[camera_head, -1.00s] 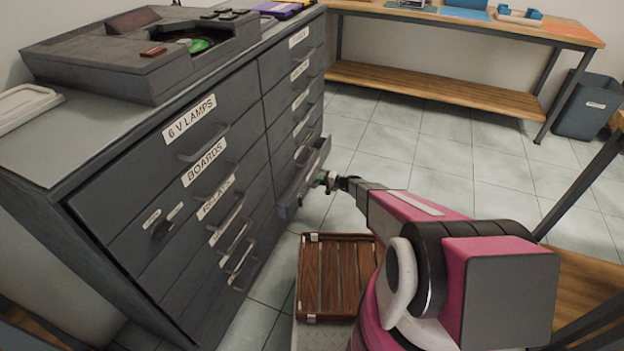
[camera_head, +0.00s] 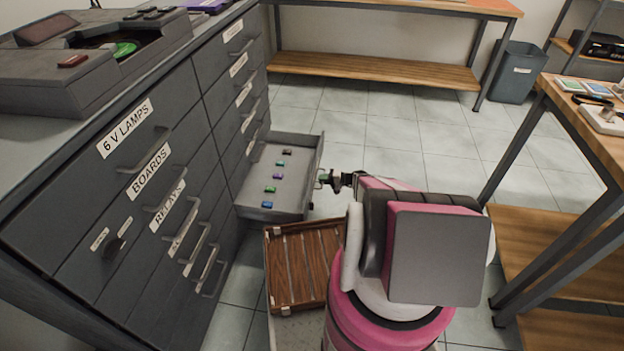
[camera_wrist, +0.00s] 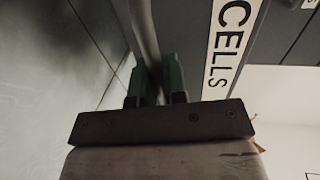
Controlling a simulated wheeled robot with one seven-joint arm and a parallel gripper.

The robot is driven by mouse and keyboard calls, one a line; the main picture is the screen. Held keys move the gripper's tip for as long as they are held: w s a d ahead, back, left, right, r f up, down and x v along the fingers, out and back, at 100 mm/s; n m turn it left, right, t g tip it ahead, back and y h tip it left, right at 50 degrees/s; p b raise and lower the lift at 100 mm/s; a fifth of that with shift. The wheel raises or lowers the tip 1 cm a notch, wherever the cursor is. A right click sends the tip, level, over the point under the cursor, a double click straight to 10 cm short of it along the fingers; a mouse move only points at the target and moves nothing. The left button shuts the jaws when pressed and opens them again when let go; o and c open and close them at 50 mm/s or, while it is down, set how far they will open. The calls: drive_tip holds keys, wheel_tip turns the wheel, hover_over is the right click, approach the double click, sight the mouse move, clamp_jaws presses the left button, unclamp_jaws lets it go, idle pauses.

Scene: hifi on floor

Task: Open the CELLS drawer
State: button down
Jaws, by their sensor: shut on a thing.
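The CELLS drawer (camera_head: 277,183) is pulled well out of the right column of the grey cabinet in the head view. Several small coloured parts lie in a row on its floor. Its CELLS label (camera_wrist: 228,45) and its bar handle (camera_wrist: 146,35) show in the wrist view. My gripper (camera_head: 322,178) is at the drawer's front, and in the wrist view its green fingers (camera_wrist: 158,82) are closed on either side of the handle bar.
A wooden slatted case (camera_head: 303,265) sits in front of the cabinet, close below the drawer. A workbench (camera_head: 590,125) stands at right and another bench (camera_head: 375,72) at the back. A grey bin (camera_head: 515,72) is by the wall. Tiled floor (camera_head: 400,135) is clear beyond my arm.

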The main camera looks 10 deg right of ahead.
drive_tip(key=shift+f+v, duration=0.2)
drive_tip(key=shift+v, duration=0.85)
drive_tip(key=c, duration=1.2)
unclamp_jaws()
drive_tip(key=shift+o, duration=0.2)
drive_tip(key=shift+d, duration=0.1)
drive_tip(key=v, duration=1)
drive_tip(key=shift+d, duration=0.35)
drive_tip(key=shift+s, duration=0.1)
